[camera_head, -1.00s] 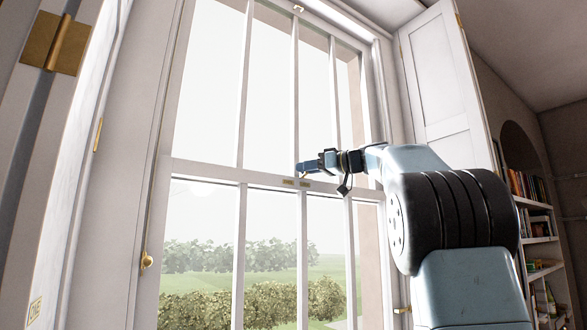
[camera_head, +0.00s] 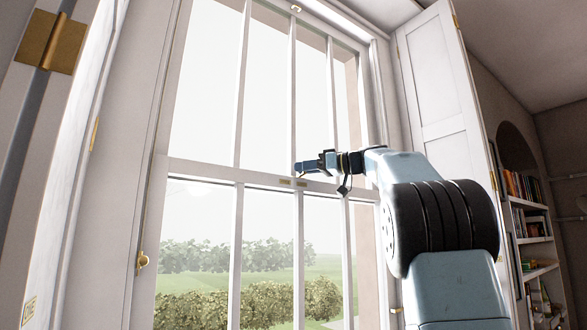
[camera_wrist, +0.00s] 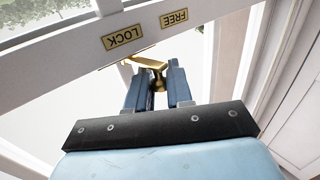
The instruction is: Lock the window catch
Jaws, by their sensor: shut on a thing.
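The brass window catch (camera_wrist: 147,63) is on the white meeting rail of the window, in the wrist view. Beside it on the rail are two brass plates, upside down in this view: the LOCK plate (camera_wrist: 124,38) on the left and the FREE plate (camera_wrist: 174,18) on the right. My gripper (camera_wrist: 159,80) has its blue fingers on either side of the catch's brass knob and is shut on it. The catch's thin arm lies nearest the LOCK plate. In the head view my gripper (camera_head: 298,167) is at the rail and hides the catch.
The tall sash window has white glazing bars (camera_head: 241,100). An open white shutter (camera_head: 437,90) stands at the right, and a bookcase (camera_head: 530,230) lies beyond it. A brass fitting (camera_head: 142,261) is on the left frame.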

